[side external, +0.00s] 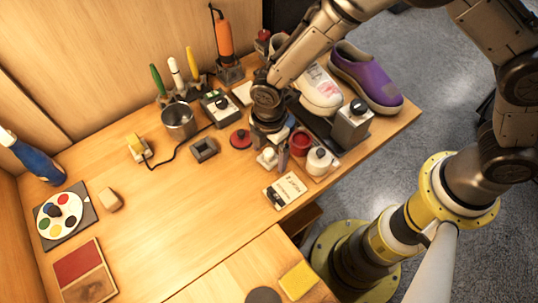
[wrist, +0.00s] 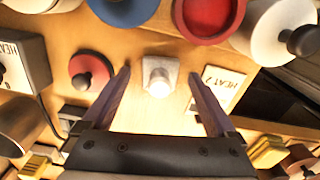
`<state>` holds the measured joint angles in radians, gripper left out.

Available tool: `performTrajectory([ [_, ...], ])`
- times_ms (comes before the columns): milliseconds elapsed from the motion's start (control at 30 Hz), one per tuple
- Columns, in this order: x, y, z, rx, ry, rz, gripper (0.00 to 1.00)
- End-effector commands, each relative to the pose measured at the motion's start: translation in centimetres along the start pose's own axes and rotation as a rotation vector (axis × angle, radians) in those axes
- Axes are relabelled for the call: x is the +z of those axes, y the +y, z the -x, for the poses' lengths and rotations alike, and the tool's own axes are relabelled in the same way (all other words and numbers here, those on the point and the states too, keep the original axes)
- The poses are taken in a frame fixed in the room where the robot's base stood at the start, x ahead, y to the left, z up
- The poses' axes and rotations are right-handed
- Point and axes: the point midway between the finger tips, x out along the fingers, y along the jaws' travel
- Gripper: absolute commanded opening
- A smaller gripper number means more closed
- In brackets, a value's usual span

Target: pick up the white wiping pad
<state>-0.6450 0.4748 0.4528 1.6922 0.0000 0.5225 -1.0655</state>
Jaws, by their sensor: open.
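A small pale piece with a square base and a round white knob, which I take to be the white wiping pad (wrist: 160,68), sits on the wooden table. In the side view the white pad (side external: 267,159) stands in front of my gripper and left of the red pot. My gripper (wrist: 159,76) is open and empty, its two fingers on either side of the pad in the wrist view with gaps on both sides. I cannot tell the fingertips' height. In the side view the fingers are hard to make out among the pots.
A red disc with a black knob (side external: 240,139) lies left of the pad. A red pot (side external: 300,142), a white pot with a black knob (side external: 319,161) and a blue pot (wrist: 123,8) crowd nearby. A white card (side external: 286,190) lies in front.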

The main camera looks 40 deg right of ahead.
Motion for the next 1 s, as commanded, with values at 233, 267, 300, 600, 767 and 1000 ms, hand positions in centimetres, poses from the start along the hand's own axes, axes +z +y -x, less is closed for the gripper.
performTrajectory([
  [233, -0.01, 0.02, -0.11, 0.001, 0.0, 0.0, 0.91],
  [267, -0.01, 0.02, -0.1, 0.001, 0.0, 0.0, 0.85],
  [300, -0.01, 0.02, -0.1, 0.001, 0.0, 0.0, 0.78],
  [600, -0.01, 0.02, -0.08, 0.001, 0.0, 0.0, 0.24],
  [767, -0.01, 0.03, -0.07, 0.001, 0.0, 0.0, 0.04],
  [1000, -0.02, 0.04, 0.1, 0.002, 0.001, 0.0, 0.04],
])
